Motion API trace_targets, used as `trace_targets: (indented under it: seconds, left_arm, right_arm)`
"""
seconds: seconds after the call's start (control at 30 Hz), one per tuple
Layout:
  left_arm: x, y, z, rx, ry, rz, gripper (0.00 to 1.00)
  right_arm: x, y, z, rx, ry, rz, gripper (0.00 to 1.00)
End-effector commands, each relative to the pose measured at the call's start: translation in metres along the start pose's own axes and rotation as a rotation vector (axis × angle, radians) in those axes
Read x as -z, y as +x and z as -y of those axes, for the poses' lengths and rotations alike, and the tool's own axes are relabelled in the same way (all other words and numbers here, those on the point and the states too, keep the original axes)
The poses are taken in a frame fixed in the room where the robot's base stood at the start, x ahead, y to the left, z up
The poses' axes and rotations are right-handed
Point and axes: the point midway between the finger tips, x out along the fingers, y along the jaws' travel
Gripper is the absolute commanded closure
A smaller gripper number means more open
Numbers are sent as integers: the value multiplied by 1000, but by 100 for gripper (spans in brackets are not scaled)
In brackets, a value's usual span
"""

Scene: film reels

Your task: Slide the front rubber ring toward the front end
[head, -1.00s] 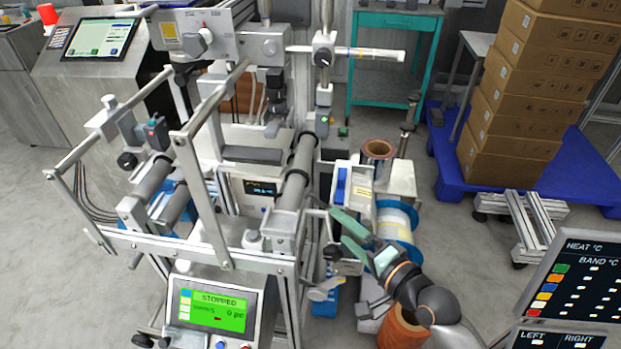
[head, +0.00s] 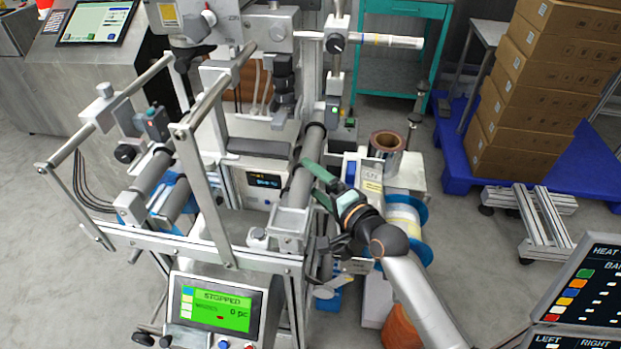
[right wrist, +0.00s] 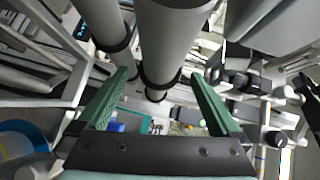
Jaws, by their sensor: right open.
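My right gripper (head: 309,178) is open beside the near part of a long grey roller (head: 298,190), its green fingers pointing at it. In the right wrist view the open fingers (right wrist: 160,76) stand either side of this roller (right wrist: 168,35). A black rubber ring (right wrist: 161,84) goes around the roller between the fingertips, and I see no clear contact. Another dark ring (right wrist: 118,43) sits on a thinner grey bar to the left. I cannot tell from these views which ring is the front one. My left gripper is not in view.
The machine's metal frame (head: 205,195) and control screen (head: 212,309) stand left of my right arm.

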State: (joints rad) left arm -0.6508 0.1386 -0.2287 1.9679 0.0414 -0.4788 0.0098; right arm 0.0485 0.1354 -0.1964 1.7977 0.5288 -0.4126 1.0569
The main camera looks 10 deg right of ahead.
Motion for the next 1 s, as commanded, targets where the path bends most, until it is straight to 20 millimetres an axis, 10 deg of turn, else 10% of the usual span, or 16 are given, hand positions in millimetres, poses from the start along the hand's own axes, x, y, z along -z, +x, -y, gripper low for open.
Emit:
trace_targets:
  seconds: [0.5,1.0]
  left_arm:
    - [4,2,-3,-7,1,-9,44]
    - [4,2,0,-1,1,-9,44]
  right_arm:
    - [0,19,0,0,0,0,0]
    - [0,19,0,-1,0,0,55]
